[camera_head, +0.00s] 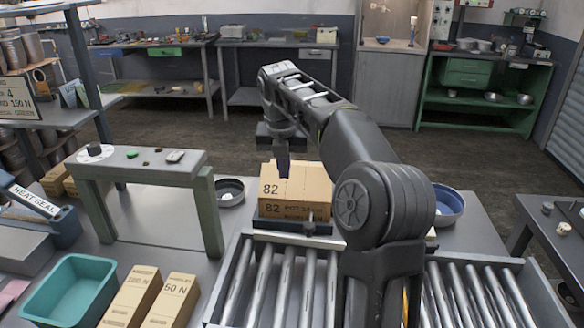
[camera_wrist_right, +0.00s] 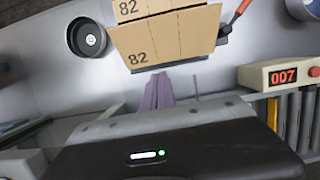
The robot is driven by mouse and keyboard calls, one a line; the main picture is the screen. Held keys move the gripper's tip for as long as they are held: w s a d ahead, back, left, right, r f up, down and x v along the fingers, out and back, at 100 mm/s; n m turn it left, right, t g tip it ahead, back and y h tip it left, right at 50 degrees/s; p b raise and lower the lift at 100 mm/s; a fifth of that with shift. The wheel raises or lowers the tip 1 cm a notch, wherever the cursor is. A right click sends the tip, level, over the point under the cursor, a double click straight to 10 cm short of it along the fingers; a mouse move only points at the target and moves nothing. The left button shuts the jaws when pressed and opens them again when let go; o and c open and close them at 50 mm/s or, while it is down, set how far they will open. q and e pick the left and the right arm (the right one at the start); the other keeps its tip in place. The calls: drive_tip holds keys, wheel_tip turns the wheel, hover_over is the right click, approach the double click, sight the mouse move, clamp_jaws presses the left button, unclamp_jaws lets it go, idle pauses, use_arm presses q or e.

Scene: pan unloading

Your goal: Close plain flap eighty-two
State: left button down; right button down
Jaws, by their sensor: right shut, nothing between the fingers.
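A cardboard box (camera_head: 318,190) marked 82 stands on the grey table behind the roller conveyor. Its number shows twice, on an upper and a lower panel. The box also shows at the top of the right wrist view (camera_wrist_right: 165,40), where the nearer numbered panel flares towards the camera like a flap; its exact angle is unclear. My right gripper (camera_head: 283,167) is shut and empty, fingers pointing down at the box's upper left. In the right wrist view its purple fingertips (camera_wrist_right: 158,80) are just below the nearer panel's edge; contact cannot be told. My left gripper is out of view.
Rollers (camera_head: 290,285) lie in front of the box. A green-legged stand (camera_head: 140,168), teal bin (camera_head: 68,290) and two cartons (camera_head: 150,300) are at left. A dark bowl (camera_wrist_right: 87,38) and a blue bowl (camera_head: 448,205) flank the box. A red 007 display (camera_wrist_right: 284,76) is nearby.

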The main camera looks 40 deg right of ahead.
drive_tip(key=w+a+r+m+t, duration=0.1)
drive_tip(key=a+r+m+t, duration=0.15)
drive_tip(key=a+r, duration=0.2)
drive_tip(key=s+d+r+m+h, duration=0.1)
drive_tip(key=d+r+m, duration=0.1)
drive_tip(key=m, duration=1.5)
drive_tip(key=s+d+r+m+h+b, duration=0.1)
drive_tip(key=d+r+m, duration=0.1)
drive_tip(key=m, duration=1.5)
drive_tip(key=shift+d+h, duration=0.4)
drive_tip(key=shift+d, duration=0.35)
drive_tip(key=shift+f, duration=0.1)
